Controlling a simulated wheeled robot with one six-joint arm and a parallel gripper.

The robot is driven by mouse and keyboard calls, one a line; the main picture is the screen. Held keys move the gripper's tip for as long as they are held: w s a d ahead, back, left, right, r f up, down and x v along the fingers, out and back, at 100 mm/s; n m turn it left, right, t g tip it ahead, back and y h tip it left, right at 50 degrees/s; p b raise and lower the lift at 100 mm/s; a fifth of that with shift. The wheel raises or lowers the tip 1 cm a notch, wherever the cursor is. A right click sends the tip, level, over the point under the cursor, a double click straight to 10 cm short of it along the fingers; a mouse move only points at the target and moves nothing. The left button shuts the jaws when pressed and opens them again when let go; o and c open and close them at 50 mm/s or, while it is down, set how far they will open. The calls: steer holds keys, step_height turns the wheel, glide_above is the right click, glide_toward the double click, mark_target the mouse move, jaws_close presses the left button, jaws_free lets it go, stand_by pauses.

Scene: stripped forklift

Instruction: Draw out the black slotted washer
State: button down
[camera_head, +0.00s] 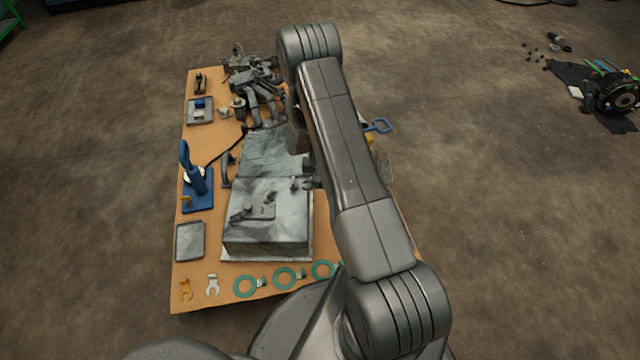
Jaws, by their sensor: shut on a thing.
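My gripper (303,184) is small and partly hidden by my arm in the head view. It points down at the right back edge of the grey metal block (265,240). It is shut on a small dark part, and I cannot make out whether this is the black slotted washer. I cannot pick out a black slotted washer anywhere else. A flat grey plate with small dark fittings (262,211) lies on top of the block.
The tan board (215,250) also holds an orange slotted piece (185,290), a silver one (212,285), several green rings (246,286), a grey tray (190,241), a blue stand (197,190) and dark machinery (255,85). My arm covers much of the right side.

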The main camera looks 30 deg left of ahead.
steer(key=shift+r+p, duration=1.1)
steer(key=shift+r, duration=1.7)
